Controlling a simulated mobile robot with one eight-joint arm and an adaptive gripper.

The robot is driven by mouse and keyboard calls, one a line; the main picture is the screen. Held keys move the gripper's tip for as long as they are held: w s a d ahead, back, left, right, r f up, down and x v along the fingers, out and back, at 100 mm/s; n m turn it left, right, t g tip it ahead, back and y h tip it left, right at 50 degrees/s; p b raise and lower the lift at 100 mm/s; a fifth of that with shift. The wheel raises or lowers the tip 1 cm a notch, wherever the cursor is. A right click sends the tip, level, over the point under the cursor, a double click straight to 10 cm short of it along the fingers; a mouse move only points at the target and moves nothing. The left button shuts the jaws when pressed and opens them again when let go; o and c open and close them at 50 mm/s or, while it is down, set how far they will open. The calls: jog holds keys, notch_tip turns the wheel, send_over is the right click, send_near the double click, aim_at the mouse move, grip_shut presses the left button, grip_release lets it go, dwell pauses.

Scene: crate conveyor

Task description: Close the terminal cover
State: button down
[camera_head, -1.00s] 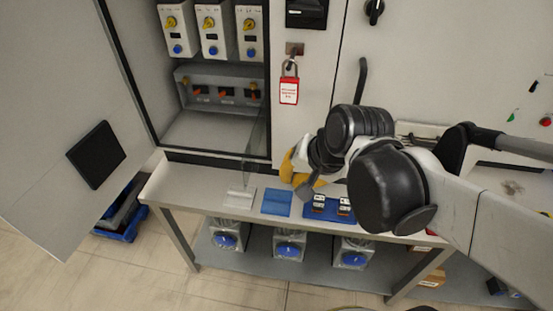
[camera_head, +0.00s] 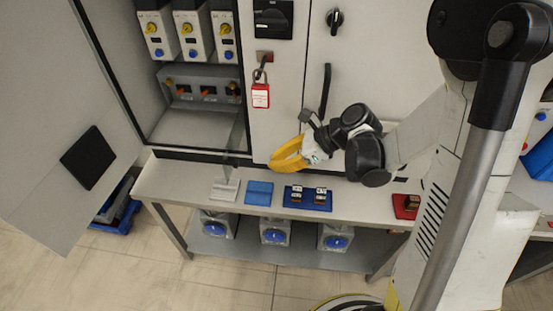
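A clear, see-through panel (camera_head: 237,135) stands upright at the right side of the open cabinet's lower opening, above a pale stand on the bench. It may be the terminal cover; I cannot tell whether it is hinged to the cabinet or held by the stand. The grey terminal block (camera_head: 200,88) with orange and dark parts sits inside the cabinet, uncovered in front. My gripper (camera_head: 273,163), with yellow fingers, is above the bench, right of the clear panel and apart from it. I see nothing held in it, but its finger gap is too unclear to judge.
The bench (camera_head: 160,180) carries a pale stand (camera_head: 224,190), a blue pad (camera_head: 259,192), a blue tray (camera_head: 294,203) with small parts and a red tray (camera_head: 403,212). A red padlock tag (camera_head: 261,95) hangs on the cabinet. The open cabinet door (camera_head: 50,110) stands at left.

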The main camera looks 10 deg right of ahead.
jog(key=w+a+f+b, duration=0.3)
jog(key=a+f, duration=0.1)
jog(key=a, duration=0.4)
jog(key=shift+w+f, duration=0.2)
jog(key=shift+w, duration=0.05)
